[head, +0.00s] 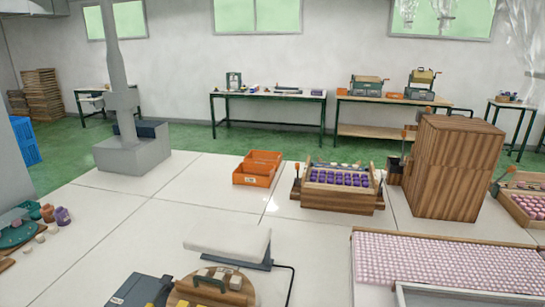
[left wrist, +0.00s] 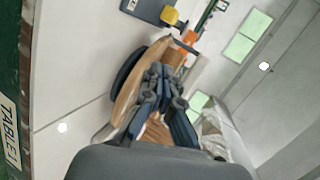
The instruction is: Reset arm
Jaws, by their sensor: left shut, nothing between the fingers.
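My left gripper (left wrist: 166,78) shows in the left wrist view. Its dark fingers are together with nothing between them. A brown wooden surface (left wrist: 143,84) with a rounded edge lies behind the fingers in that view; I cannot tell how far it is from them. In the head view neither gripper shows. My right gripper is in none of the views.
In the head view, a wooden tray of purple pieces (head: 340,202), orange crates (head: 252,181) and a wooden cabinet (head: 457,167) stand ahead. Pink pieces (head: 440,262) fill a tray at lower right. A pale padded slab (head: 228,241) stands at bottom centre.

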